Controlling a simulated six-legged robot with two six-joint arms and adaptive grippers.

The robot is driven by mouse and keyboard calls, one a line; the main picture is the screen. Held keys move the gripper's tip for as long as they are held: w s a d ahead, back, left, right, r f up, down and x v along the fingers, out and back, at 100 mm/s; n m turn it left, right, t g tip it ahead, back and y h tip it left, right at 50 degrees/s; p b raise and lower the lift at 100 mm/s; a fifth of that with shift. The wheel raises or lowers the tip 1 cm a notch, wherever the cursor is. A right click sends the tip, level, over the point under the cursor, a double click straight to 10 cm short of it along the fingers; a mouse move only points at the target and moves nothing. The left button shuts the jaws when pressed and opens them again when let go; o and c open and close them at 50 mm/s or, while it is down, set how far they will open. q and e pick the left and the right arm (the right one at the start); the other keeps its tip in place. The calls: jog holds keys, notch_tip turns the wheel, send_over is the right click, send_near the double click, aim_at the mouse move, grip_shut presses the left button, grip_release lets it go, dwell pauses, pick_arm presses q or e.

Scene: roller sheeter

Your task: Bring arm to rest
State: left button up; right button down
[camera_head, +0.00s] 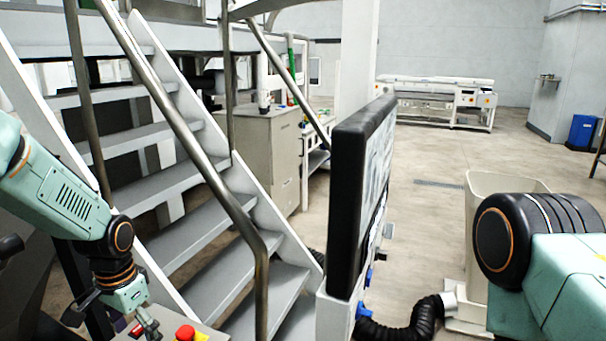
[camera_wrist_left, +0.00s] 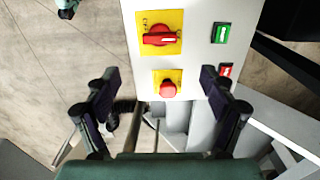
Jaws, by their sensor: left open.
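My left arm (camera_head: 62,198) comes in from the left in the head view, bent downward with its wrist above a grey control panel (camera_head: 208,334) at the bottom edge. My left gripper (camera_wrist_left: 160,76) is open and empty in the left wrist view, its two dark fingers spread over the panel. A red button on a yellow plate (camera_wrist_left: 168,89) shows between the fingers, and a red rotary switch (camera_wrist_left: 159,39) lies beyond it. I cannot tell whether the fingers touch the panel. My right arm (camera_head: 560,265) shows at the right; its gripper is out of view.
A metal staircase (camera_head: 175,185) with a steel handrail (camera_head: 190,135) stands close to my left arm. A black-edged upright screen (camera_head: 350,190) stands in the middle. A pale bin (camera_head: 482,182) stands behind my right arm. The floor (camera_head: 430,155) beyond the screen is open.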

pick_arm(q)
notch_tip(320, 180, down, 12)
jog(key=shift+s+f, duration=0.1)
jog(key=shift+f, duration=0.15)
jog(key=shift+r+n, duration=0.2)
jog(key=shift+n, duration=0.2)
jog(key=n+p, duration=0.1)
jog(key=n, duration=0.2)
jog(key=n+p, duration=0.1)
jog(key=n, duration=0.4)
jog(key=n+p, duration=0.1)
jog(key=n, duration=0.3)
jog(key=shift+n, duration=0.4)
jog(key=shift+n+p, duration=0.6)
jog(key=shift+n, duration=1.6)
jog(key=shift+d, duration=0.15)
